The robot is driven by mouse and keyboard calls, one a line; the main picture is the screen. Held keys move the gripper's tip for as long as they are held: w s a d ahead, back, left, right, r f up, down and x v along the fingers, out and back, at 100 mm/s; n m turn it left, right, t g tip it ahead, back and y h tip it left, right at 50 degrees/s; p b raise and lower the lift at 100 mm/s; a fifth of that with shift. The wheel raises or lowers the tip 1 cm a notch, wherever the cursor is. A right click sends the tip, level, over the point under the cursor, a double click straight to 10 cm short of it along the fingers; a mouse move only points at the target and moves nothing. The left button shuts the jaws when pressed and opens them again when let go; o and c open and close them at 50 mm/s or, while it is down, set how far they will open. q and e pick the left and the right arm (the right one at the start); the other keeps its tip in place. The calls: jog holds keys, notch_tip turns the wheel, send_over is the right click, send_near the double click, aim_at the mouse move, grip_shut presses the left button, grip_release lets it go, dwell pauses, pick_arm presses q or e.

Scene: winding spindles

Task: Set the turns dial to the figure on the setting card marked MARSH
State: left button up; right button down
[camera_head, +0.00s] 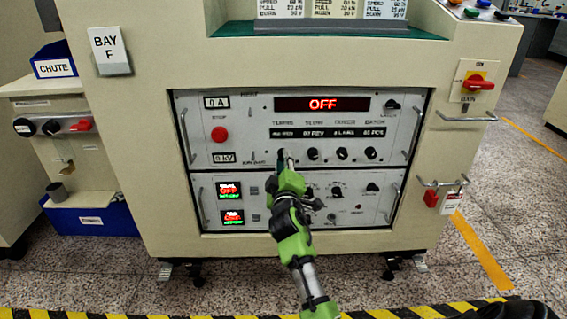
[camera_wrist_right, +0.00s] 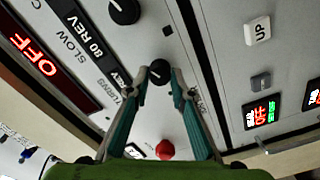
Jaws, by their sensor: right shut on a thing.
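The turns dial (camera_wrist_right: 159,72) is a small black knob on the grey control panel (camera_head: 240,130), below the word TURNS at the left of a row of knobs. My right gripper (camera_head: 283,156) is on it; in the right wrist view its fingertips (camera_wrist_right: 162,76) are shut around the knob. The gripper mostly hides the dial in the head view. The small readout under TURNS is too blurred to read. Three setting cards (camera_head: 335,8) stand above; their top headings are cut off, so I cannot tell which is MARSH. My left gripper is out of view.
Beside the dial are other black knobs (camera_head: 313,154), with a red button (camera_head: 219,134) to the left. A red OFF display (camera_head: 308,104) is above. A lower panel (camera_head: 350,212) has switches and lit buttons. Metal handles (camera_head: 414,133) stick out at the panel sides.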

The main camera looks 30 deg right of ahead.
jog(key=shift+f+m, duration=0.1)
jog(key=shift+m, duration=1)
jog(key=c, duration=1.8)
grip_release()
jog(key=v, duration=0.7)
jog(key=shift+s+a, duration=0.15)
jog(key=shift+s, duration=0.1)
